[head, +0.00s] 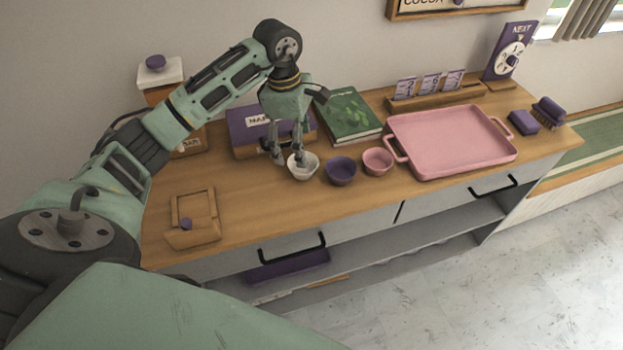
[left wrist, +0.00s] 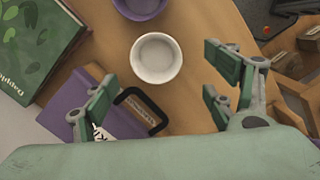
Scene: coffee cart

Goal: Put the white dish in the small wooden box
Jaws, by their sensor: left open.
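The white dish (head: 306,174) is a small round bowl on the wooden counter, left of a purple bowl. It also shows in the left wrist view (left wrist: 157,58), upright and looking empty. My left gripper (head: 288,157) is open with its fingers pointing down at the back of the dish. In the left wrist view my left gripper (left wrist: 168,88) has its fingers apart, one on each side of the image, with the dish beyond and between them. My right gripper is out of view.
A purple bowl (head: 341,171), a pink bowl (head: 377,161) and a pink tray (head: 450,140) stand to the right of the dish. A purple case (head: 247,137) and a green book (head: 350,115) are behind. Bare counter lies between the dish and the wooden box.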

